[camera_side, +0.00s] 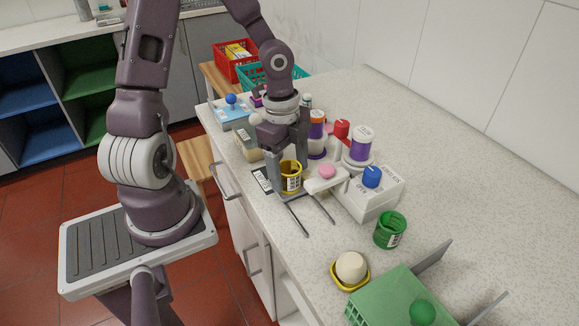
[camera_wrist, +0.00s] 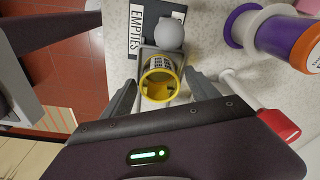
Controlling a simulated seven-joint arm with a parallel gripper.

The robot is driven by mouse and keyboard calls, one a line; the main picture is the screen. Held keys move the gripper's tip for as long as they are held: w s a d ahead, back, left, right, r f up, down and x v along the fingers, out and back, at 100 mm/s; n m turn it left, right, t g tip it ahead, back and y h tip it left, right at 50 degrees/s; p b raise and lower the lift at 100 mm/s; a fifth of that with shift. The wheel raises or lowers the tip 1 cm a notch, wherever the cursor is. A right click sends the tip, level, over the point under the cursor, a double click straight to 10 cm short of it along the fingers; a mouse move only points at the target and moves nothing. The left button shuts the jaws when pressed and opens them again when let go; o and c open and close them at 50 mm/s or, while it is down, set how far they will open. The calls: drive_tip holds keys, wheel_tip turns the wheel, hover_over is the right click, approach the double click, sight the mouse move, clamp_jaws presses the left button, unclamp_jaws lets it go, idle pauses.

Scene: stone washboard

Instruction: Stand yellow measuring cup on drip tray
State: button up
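In the wrist view the cup (camera_wrist: 160,82) sits between my two fingers, mouth towards the camera. My gripper (camera_side: 288,168) is low around the cup; in the wrist view my gripper (camera_wrist: 163,88) shows gaps between its fingers and the cup, so it looks open. A green ribbed block (camera_side: 385,297) with a green knob lies at the near end; I cannot tell whether it is the drip tray. The cup's base is partly hidden.
A white box (camera_side: 385,192) with a blue knob, a green cup (camera_side: 390,230) and a yellow dish (camera_side: 349,283) stand to the right. Purple bottles (camera_side: 316,135) stand behind. The right counter is clear.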

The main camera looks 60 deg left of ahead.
drive_tip(key=shift+r, duration=0.1)
drive_tip(key=s+d+r+n+t, duration=0.2)
drive_tip(key=s+r+n, duration=0.4)
drive_tip(key=r, duration=0.3)
drive_tip(key=s+d+r+n+t+y, duration=0.1)
drive_tip(key=s+d+r+n+t, duration=0.2)
drive_tip(key=r, duration=0.7)
drive_tip(key=s+d+n, duration=0.2)
drive_tip(key=s+n, duration=0.1)
drive_tip(key=n, duration=0.1)
drive_tip(key=shift+r+n, duration=0.2)
drive_tip(key=shift+n, duration=0.1)
